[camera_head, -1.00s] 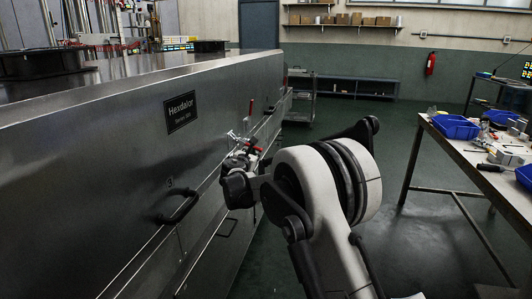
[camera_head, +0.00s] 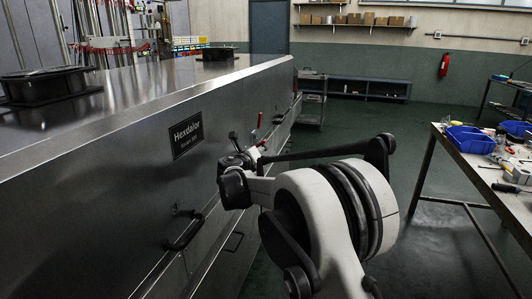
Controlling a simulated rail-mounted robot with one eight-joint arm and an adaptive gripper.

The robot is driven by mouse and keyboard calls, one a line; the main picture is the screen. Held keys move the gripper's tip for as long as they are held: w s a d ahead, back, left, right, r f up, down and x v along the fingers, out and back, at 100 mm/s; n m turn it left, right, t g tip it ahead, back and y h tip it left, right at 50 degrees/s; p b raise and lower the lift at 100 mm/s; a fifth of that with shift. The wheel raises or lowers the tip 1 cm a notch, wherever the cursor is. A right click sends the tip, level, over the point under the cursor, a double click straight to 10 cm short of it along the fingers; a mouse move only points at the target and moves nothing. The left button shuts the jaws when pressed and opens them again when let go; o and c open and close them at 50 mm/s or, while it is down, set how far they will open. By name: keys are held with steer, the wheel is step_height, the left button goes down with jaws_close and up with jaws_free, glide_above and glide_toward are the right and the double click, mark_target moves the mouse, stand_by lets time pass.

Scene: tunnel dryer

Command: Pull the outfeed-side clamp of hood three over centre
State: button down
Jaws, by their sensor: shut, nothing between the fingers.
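The long steel dryer hood side runs across the left, with a Hexdalor plate (camera_head: 186,134) on it. A clamp with a red upright handle (camera_head: 260,119) stands on the hood side, beyond my wrist. A second small red piece (camera_head: 261,143) shows just beside my wrist; I cannot tell which clamp it belongs to. My gripper (camera_head: 236,142) is small and dark at the end of my arm, close to the hood side. It is shut with nothing in it. My wrist partly hides it and the hood face behind it, so I cannot tell whether it touches a clamp.
A black handle (camera_head: 184,231) juts from the hood side at lower left. A workbench (camera_head: 437,129) with blue bins (camera_head: 470,139) stands at right. The green floor between the dryer and bench is open beyond my arm. A cart (camera_head: 312,99) stands at the dryer's far end.

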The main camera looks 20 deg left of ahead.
steer(key=shift+s+a+r+p, duration=0.1)
steer(key=shift+a+r+p, duration=0.4)
steer(key=shift+r, duration=0.25)
steer(key=shift+a+r+p, duration=0.35)
steer(key=shift+a+r, duration=0.25)
steer(key=shift+r, duration=0.15)
steer(key=shift+a, duration=0.1)
steer(key=d, duration=0.1)
steer(key=d+f, duration=0.1)
steer(key=w+d+b, duration=0.1)
steer(key=shift+f, duration=0.3)
steer(key=s+p, duration=0.2)
steer(key=s, duration=0.8)
steer(key=shift+r, duration=0.25)
steer(key=shift+d, duration=0.15)
